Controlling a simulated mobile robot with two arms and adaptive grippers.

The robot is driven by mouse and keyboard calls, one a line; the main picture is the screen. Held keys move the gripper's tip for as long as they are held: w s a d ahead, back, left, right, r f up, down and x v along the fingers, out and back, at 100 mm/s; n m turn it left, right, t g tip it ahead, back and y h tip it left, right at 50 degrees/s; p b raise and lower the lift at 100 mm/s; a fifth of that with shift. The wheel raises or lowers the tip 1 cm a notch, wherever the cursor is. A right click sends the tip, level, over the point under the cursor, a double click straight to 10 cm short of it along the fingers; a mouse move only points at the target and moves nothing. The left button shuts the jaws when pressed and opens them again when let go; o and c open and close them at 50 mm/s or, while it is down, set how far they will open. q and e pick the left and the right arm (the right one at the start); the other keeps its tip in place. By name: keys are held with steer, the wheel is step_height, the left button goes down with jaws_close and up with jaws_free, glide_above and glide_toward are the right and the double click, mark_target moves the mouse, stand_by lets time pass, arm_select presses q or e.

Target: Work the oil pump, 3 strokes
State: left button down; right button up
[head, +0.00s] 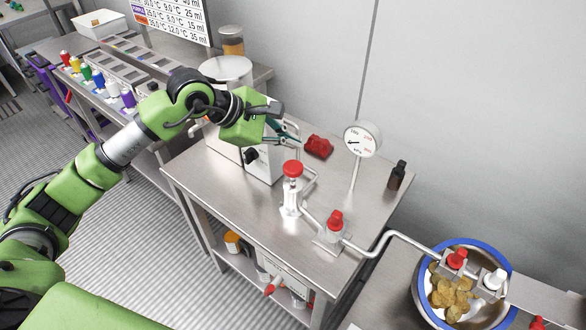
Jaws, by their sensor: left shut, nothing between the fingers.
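The oil pump (291,198) stands upright on the steel table, a white cylinder with a red knob (292,168) on top. A pipe links it to a red-topped valve (334,222) and runs on to the drum at the right. My left gripper (291,136) is above and behind the red knob, apart from it as far as I can see. Its dark fingers are shut and empty, in front of the white machine's upper edge. My right gripper is out of view.
A round gauge (361,140) on a thin post, a red object (319,147) and a dark bottle (397,176) stand behind the pump. A blue-rimmed drum (423,297) holds brown chips under red and white fittings. The table's front left is clear.

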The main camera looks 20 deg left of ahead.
mark_target(290, 167)
arm_select(q)
step_height(290, 167, down, 4)
steer(key=b, duration=0.2)
steer(key=shift+b, duration=0.3)
steer(key=shift+f, duration=0.2)
stand_by(0.8)
steer(key=shift+f+b, duration=0.1)
steer(key=shift+b, duration=0.2)
steer(key=shift+f+b, duration=0.3)
steer(key=shift+b, duration=0.2)
